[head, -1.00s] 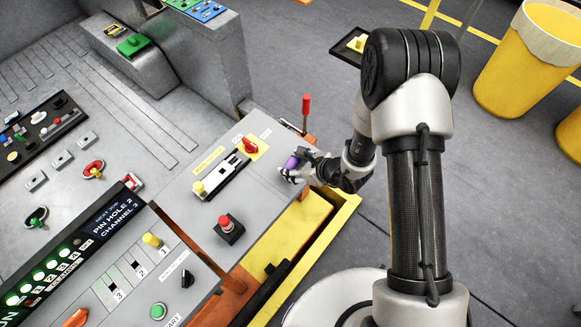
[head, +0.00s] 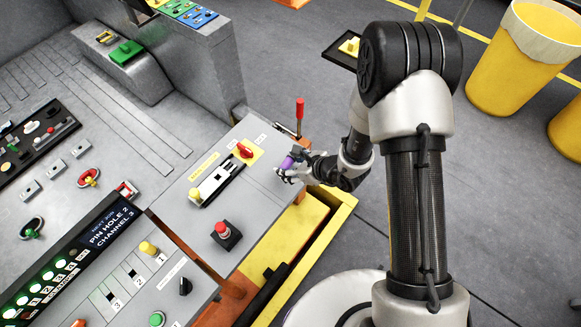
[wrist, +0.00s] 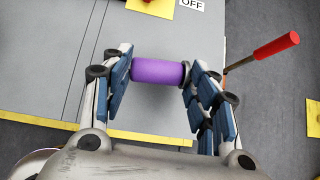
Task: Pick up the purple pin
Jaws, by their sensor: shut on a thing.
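The purple pin (wrist: 157,71) is a short, smooth cylinder lying crosswise between my fingers in the wrist view. My gripper (wrist: 158,85) is shut on it, with blue finger pads at both of its ends. In the head view, my gripper (head: 284,175) and the purple pin (head: 289,161) are over the right side of the grey panel, near its edge. Fingers partly hide the pin there. I cannot tell whether the pin touches the panel.
A red-handled lever (head: 299,115) stands upright just beyond my gripper. A red switch on a yellow plate (head: 244,150) and a red button (head: 223,229) are to the left. A yellow rail (head: 318,240) borders the panel. A black tray (head: 345,50) lies behind my arm.

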